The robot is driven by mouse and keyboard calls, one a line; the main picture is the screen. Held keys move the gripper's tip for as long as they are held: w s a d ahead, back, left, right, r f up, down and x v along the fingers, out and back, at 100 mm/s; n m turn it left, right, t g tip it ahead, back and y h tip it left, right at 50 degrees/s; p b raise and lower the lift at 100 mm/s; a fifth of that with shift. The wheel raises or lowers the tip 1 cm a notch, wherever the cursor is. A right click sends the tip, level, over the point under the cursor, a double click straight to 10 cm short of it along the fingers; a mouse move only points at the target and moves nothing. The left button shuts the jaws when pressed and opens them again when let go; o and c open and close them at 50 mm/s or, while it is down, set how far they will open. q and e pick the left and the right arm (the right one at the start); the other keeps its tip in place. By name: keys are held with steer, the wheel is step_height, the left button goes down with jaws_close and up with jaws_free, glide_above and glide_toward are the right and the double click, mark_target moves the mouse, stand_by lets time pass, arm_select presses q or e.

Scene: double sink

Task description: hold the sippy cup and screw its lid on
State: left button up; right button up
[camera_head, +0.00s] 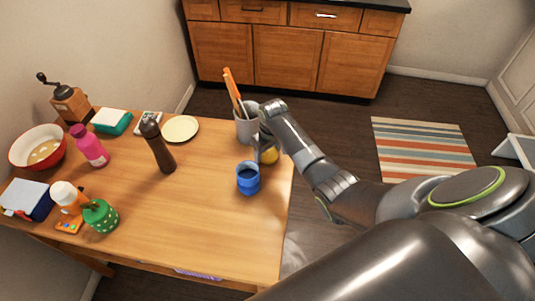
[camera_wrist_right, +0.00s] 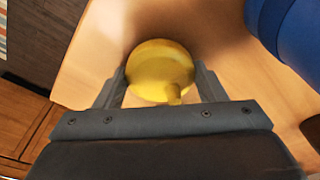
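The sippy cup (camera_head: 248,179) is blue and stands upright and open on the table near its right edge. Its blue side shows at the top right of the right wrist view (camera_wrist_right: 292,35). The yellow lid (camera_head: 270,156) with a small spout is just behind and right of the cup, apart from it. My right gripper (camera_head: 262,152) is at the lid. In the right wrist view the lid (camera_wrist_right: 160,68) fills the gap between the two fingers, which appear shut on its sides. I cannot tell whether it touches the table. My left gripper is not in view.
A grey utensil holder (camera_head: 246,122) stands close behind the lid. A dark pepper mill (camera_head: 157,145) and a cream plate (camera_head: 180,129) are farther left. A green container (camera_head: 100,216), a pink bottle (camera_head: 89,146) and a bowl (camera_head: 37,147) crowd the left. The table's front middle (camera_head: 190,225) is clear.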

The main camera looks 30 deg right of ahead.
steer(key=shift+c, duration=1.3)
step_height(320, 180, up, 10)
steer(key=b, duration=0.1)
steer(key=shift+b, duration=0.3)
steer(key=b, duration=0.6)
glide_above(268, 152)
step_height(268, 152, down, 6)
steer(key=shift+r, duration=0.2)
steer(key=shift+r+p, duration=0.1)
steer(key=shift+p, duration=0.2)
